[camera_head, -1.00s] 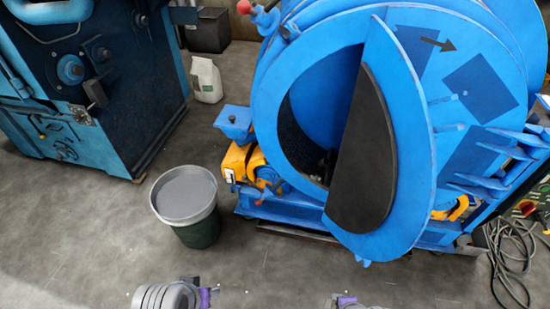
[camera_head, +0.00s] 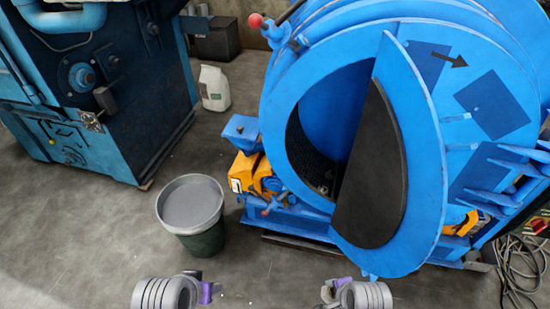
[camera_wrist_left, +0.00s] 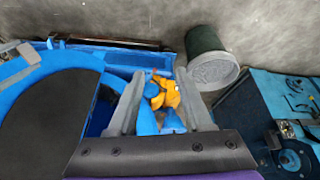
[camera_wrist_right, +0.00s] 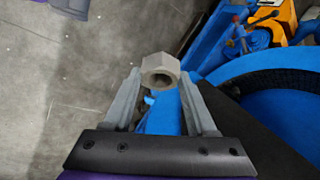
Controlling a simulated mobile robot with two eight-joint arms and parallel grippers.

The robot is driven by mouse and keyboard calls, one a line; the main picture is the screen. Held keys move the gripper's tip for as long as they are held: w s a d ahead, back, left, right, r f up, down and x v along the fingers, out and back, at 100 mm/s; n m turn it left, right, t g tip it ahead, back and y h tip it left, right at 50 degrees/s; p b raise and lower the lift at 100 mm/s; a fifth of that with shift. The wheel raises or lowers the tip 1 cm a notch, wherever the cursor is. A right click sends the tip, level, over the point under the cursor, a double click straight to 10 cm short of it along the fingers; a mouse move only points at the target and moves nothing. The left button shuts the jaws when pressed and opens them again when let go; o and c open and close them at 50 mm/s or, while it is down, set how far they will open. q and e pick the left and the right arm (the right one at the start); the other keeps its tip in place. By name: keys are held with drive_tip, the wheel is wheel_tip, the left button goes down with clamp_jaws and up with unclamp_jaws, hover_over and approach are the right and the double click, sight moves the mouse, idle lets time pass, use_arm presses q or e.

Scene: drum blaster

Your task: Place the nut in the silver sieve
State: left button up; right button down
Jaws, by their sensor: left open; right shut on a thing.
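The nut (camera_wrist_right: 160,72), a grey hexagonal ring, is between the fingertips of my right gripper (camera_wrist_right: 160,84), which is shut on it, in the right wrist view. In the head view my right gripper (camera_head: 327,292) is at the bottom centre, and the nut cannot be made out there. The silver sieve (camera_head: 190,204) sits on top of a dark green bucket (camera_head: 205,243), left of centre. My left gripper (camera_head: 197,276) is open and empty below the bucket in the picture. The left wrist view shows the sieve (camera_wrist_left: 213,70) to the right of the open fingers.
A large blue drum blaster (camera_head: 300,70) with a half-open black-lined door (camera_head: 375,170) fills the right side. A blue machine (camera_head: 110,120) stands at left, with a white bag (camera_head: 214,88) behind. Cables (camera_head: 515,265) lie at lower right. Floor around the bucket is clear.

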use_arm(q)
wheel_tip(320, 180, up, 7)
drive_tip(key=a+p, duration=0.1)
drive_tip(key=p, duration=0.5)
drive_tip(key=shift+w+a+f+t+y, duration=0.2)
drive_tip(key=shift+a+t+y, duration=0.1)
drive_tip(key=shift+a, duration=0.1)
use_arm(e)
drive_tip(key=w+d+r+n+g+y, duration=0.1)
drive_tip(key=w+r+n+g, duration=0.1)
drive_tip(key=w+n, duration=0.5)
drive_tip(key=w+d+r+n+g+y, duration=0.1)
drive_tip(key=w+r+n, duration=0.3)
drive_tip(key=w+n, duration=0.4)
drive_tip(key=w+g+y, duration=0.1)
drive_tip(key=w, duration=0.4)
drive_tip(key=shift+r, duration=0.25)
drive_tip(key=shift+w+a, duration=0.1)
drive_tip(key=shift+w, duration=0.05)
